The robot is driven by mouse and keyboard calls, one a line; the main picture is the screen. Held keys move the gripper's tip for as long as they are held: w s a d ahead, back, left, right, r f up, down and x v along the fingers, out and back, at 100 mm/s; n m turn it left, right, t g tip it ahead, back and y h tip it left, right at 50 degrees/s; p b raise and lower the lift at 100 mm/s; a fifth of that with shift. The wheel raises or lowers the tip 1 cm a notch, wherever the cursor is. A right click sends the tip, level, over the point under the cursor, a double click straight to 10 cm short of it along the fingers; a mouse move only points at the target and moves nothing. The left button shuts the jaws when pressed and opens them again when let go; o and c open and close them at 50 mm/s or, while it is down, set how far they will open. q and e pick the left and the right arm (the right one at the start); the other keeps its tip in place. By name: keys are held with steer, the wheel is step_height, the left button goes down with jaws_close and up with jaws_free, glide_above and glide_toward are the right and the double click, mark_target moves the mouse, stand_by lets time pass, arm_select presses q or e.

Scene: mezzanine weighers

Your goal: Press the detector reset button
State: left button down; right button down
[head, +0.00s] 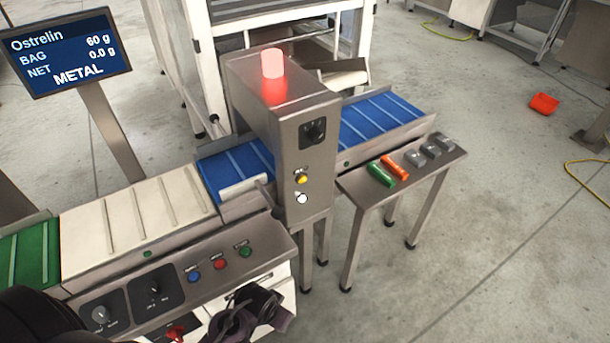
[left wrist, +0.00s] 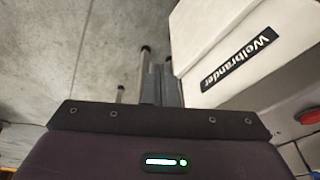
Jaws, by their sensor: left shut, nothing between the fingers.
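The metal detector (head: 285,120) is a grey steel housing over a blue belt, with a lit red beacon (head: 272,64) on top. Its front face carries a black rotary knob (head: 313,132), a yellow button (head: 302,180) and a white button (head: 302,198) below it. Their labels are too small to read, so I cannot tell which is the reset. My left gripper (head: 268,300) is low in front of the white cabinet, below and left of these buttons and apart from them. In the left wrist view its fingers (left wrist: 161,85) are shut and empty. My right gripper is not in view.
The control panel (head: 215,255) has blue, red and green buttons and dials; a red knob (head: 176,332) sits lower. The display (head: 68,52) reads METAL. A side table (head: 350,190) holds green and orange cylinders and grey blocks.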

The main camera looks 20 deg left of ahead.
mark_target(302, 180)
arm_select(q)
steer(key=w+d+r+t+p, duration=0.1)
steer(key=w+d+r, duration=0.15)
steer(key=r, duration=0.45)
steer(key=w+d+r+t+p, duration=0.1)
steer(key=w+r, duration=0.2)
steer(key=r, duration=0.4)
steer(key=w+d+r+m+t+y, duration=0.2)
steer(key=w+m+t, duration=0.6)
steer(key=w, duration=0.8)
steer(key=shift+w+t, duration=0.35)
steer(key=shift+t, duration=0.75)
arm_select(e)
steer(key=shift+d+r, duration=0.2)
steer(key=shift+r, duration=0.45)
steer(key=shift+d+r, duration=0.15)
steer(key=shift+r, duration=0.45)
arm_select(q)
steer(key=shift+a, duration=0.1)
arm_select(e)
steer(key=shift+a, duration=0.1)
